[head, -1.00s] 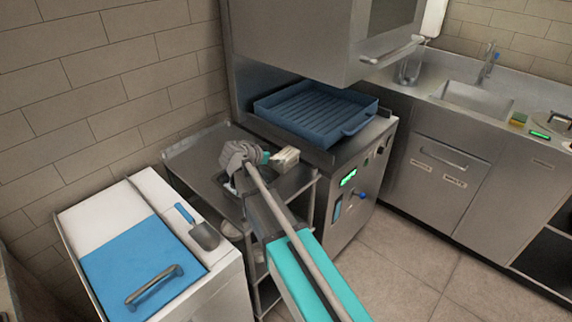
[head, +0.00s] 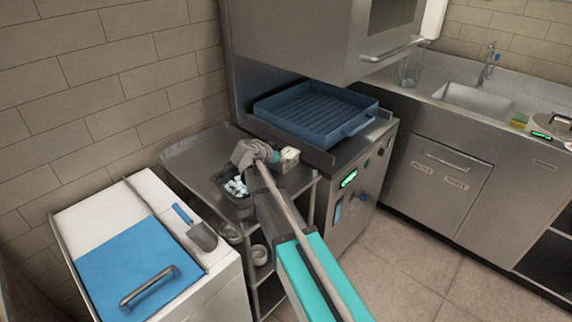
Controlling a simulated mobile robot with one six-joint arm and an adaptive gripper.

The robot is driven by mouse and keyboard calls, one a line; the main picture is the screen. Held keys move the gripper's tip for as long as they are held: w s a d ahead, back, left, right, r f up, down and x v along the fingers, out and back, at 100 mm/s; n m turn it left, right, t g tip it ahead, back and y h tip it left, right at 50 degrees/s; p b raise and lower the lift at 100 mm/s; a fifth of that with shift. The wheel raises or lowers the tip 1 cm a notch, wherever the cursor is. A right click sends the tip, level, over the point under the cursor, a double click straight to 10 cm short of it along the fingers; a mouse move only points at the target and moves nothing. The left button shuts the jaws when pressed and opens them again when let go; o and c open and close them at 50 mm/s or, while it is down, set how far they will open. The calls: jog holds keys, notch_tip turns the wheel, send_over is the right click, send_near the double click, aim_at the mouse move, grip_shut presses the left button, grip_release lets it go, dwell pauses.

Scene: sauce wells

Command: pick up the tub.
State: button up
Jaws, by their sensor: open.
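A small pale, box-like tub (head: 291,154) stands at the back right of the steel cart top, beside the blue-trayed machine. My gripper (head: 270,152) is at the end of my arm, just left of this tub and partly in front of it. It is open, but its fingertips are small and hard to make out. I cannot tell whether they touch the tub. A dark open container (head: 239,188) with several white pieces in it sits on the cart, left of my arm, which hides part of it.
The steel cart (head: 195,160) has bare top at its left and back, and bowls on a lower shelf. A machine with a blue ribbed tray (head: 315,112) stands to the right. A white chest with a blue lid (head: 135,275) and a scoop (head: 203,236) is at front left.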

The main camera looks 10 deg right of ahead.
jog(key=shift+w+d+f, duration=0.1)
dwell(0.5)
jog(key=c, duration=1.1)
notch_tip(320, 180, up, 3)
jog(key=p, duration=0.2)
jog(key=shift+f+p, duration=0.15)
jog(key=shift+p, duration=0.2)
jog(key=s+a+r+p, duration=0.4)
jog(key=s+r+p, duration=0.6)
jog(key=s, duration=0.3)
jog(key=shift+s+r, duration=0.2)
jog(key=shift+s, duration=0.05)
